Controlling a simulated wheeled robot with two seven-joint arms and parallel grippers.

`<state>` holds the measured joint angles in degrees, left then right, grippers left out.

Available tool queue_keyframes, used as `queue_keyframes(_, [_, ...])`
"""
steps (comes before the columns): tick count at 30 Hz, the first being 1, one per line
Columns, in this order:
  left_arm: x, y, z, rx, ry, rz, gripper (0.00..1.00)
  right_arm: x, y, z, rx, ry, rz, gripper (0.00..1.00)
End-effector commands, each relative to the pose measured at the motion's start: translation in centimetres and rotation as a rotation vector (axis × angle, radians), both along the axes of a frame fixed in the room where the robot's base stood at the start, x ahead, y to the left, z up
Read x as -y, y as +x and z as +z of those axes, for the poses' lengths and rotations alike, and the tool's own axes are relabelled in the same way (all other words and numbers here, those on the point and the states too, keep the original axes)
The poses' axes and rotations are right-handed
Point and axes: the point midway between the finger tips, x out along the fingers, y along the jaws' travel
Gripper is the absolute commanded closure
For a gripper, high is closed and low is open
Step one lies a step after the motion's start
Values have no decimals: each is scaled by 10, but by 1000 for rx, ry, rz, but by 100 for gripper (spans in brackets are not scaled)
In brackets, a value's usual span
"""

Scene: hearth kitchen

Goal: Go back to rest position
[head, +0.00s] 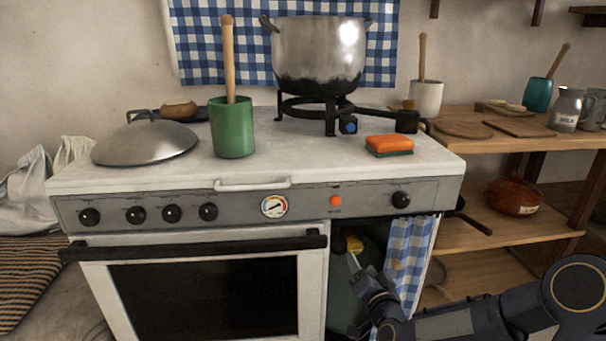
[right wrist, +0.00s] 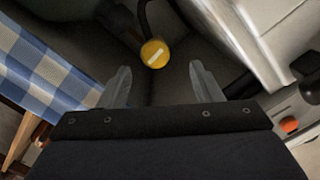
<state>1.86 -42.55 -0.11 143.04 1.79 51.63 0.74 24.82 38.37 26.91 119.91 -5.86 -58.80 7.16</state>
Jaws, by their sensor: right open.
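My right gripper (head: 357,268) is low at the front of the stove, before the open compartment right of the oven. In the right wrist view my gripper (right wrist: 162,85) is open, with nothing between its fingers. Past the fingertips is a round yellow knob (right wrist: 155,53) with a white bar. The knob also shows in the head view (head: 354,244), inside the compartment on a dark green gas bottle (head: 342,290). I cannot tell exactly how far the fingers are from the knob; no contact shows. My left gripper is not in view.
A blue checked curtain (head: 412,250) hangs just right of my gripper. The white stove (head: 300,165) holds a pot (head: 320,50), lid (head: 145,143), green crock (head: 232,130) and orange sponge (head: 390,144). Wooden shelves (head: 500,233) stand at the right, behind my right arm.

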Motion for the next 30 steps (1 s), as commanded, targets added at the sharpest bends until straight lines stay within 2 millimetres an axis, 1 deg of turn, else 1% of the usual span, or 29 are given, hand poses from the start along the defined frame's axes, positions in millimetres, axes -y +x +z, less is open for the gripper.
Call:
queue_keyframes(1, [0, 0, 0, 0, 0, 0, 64, -2, -6, 12, -24, -46, 33, 41])
queue_keyframes(2, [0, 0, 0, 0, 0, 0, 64, -3, -12, 17, -50, -77, 55, 41])
queue_keyframes(5, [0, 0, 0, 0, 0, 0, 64, -4, -38, 30, -162, -182, 125, 41])
queue_keyframes(8, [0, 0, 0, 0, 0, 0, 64, 1, -74, 40, -287, -271, 178, 41])
queue_keyframes(9, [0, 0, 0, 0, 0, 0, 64, 4, -91, 43, -337, -298, 194, 41])
queue_keyframes(11, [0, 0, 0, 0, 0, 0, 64, 9, -119, 47, -413, -330, 215, 41])
queue_keyframes(12, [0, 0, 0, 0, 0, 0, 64, 12, -138, 49, -463, -346, 230, 41])
queue_keyframes(14, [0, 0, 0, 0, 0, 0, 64, 16, -169, 50, -535, -360, 250, 41])
queue_keyframes(15, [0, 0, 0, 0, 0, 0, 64, 18, -188, 51, -578, -363, 264, 41])
queue_keyframes(18, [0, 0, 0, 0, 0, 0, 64, 20, -232, 49, -668, -359, 298, 41])
queue_keyframes(21, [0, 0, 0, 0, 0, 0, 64, 20, -268, 47, -734, -345, 334, 41])
queue_keyframes(24, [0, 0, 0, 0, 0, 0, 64, 17, -300, 43, -787, -327, 371, 41])
queue_keyframes(30, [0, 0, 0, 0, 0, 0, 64, 10, -356, 35, -869, -288, 454, 41])
